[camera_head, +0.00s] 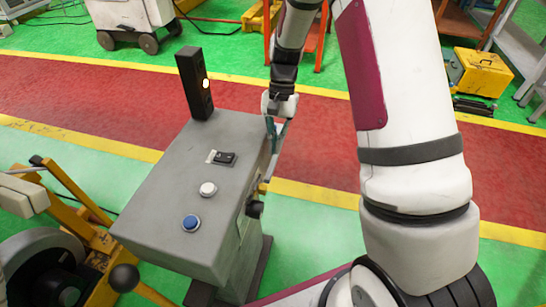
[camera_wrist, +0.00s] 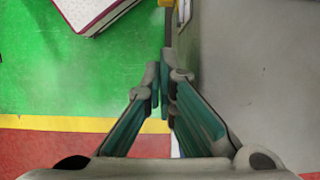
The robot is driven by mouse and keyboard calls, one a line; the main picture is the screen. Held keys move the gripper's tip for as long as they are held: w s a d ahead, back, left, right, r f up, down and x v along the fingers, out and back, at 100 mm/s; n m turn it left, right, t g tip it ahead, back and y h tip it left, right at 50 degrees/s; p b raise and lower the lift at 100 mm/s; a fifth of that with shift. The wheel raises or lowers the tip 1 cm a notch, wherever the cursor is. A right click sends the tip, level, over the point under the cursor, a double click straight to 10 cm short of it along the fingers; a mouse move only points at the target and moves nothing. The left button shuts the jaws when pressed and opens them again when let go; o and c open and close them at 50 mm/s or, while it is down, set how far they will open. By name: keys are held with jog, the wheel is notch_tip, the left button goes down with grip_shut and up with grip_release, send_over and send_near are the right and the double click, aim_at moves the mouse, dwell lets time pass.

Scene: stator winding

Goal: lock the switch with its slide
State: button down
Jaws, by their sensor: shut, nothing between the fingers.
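A grey control box (camera_head: 165,185) stands left of my arm. On its right side is a dark knob-like switch (camera_head: 255,209), with a small yellow piece (camera_head: 262,188) just above it that may be the slide. My gripper (camera_head: 269,172) points down along the box's right side, its tips close to the yellow piece. In the wrist view my gripper (camera_wrist: 165,82) is shut and empty beside the box wall (camera_wrist: 250,70). A yellow bit (camera_wrist: 168,3) shows ahead of the fingers at the top edge. I cannot tell whether the tips touch it, nor the slide's exact position.
Yellow machinery (camera_head: 90,240) stands at the left. Open floor (camera_head: 315,225) lies right of the box.

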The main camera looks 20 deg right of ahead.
jog(key=shift+v, duration=2.5)
jog(key=shift+r, duration=0.1)
jog(key=s+a+r+n+t+p, duration=0.15)
jog(key=s+r, duration=0.45)
jog(key=r, duration=0.6)
jog(key=s+r+n+t+h+p, duration=0.1)
jog(key=s+r+n+t+p, duration=0.1)
jog(key=s+r, duration=0.4)
jog(key=s+r+n+t+h+p, duration=0.1)
jog(key=s+r, duration=0.5)
jog(key=s, duration=1)
jog(key=n+t+p, duration=0.1)
jog(key=n+t, duration=0.1)
jog(key=t, duration=0.1)
jog(key=shift+s+r+n+h, duration=0.3)
jog(key=shift+s+r+n, duration=0.05)
jog(key=shift+s, duration=0.05)
